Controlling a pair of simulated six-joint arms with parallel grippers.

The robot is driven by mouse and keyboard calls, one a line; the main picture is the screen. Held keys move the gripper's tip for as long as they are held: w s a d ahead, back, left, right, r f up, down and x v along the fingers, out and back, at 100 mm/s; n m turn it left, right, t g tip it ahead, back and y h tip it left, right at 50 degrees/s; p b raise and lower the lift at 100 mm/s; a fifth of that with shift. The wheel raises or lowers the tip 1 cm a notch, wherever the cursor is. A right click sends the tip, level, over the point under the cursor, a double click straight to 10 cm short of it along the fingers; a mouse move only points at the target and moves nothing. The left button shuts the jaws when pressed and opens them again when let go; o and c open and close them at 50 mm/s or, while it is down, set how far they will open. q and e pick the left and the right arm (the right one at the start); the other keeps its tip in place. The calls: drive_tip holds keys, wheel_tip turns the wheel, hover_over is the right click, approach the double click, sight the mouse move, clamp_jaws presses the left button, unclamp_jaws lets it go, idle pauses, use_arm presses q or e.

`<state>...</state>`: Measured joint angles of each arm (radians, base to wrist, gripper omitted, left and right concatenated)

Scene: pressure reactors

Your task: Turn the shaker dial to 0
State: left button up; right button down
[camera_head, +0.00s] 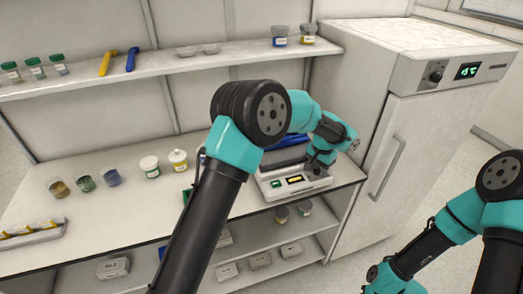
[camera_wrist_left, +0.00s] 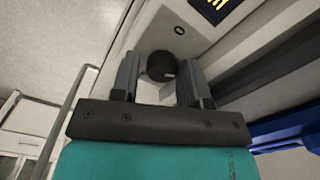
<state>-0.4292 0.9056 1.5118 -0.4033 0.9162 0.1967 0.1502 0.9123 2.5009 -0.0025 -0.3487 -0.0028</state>
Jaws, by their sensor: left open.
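The shaker (camera_head: 290,189) is a white box on the right end of the bench, with a green panel and a small yellow-lit display on its front. Its dial is a dark round knob (camera_wrist_left: 160,66) in the left wrist view. My left gripper (camera_wrist_left: 158,80) is open, with one finger on each side of the dial and a visible gap around the knob. In the head view my left gripper (camera_head: 318,168) is over the right end of the shaker front and hides most of the dial. The dial's exact setting is too small to tell. My right gripper is out of view.
A white cabinet (camera_head: 365,150) with a green-lit display stands just right of the bench. Several jars (camera_head: 112,178) and a rack (camera_head: 32,236) are on the bench to the left. A shelf (camera_head: 160,68) with bottles and tools runs above.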

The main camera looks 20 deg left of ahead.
use_arm(q)
drive_tip(key=shift+w+a+m, duration=0.15)
drive_tip(key=shift+a+m, duration=0.1)
drive_tip(key=shift+m, duration=0.05)
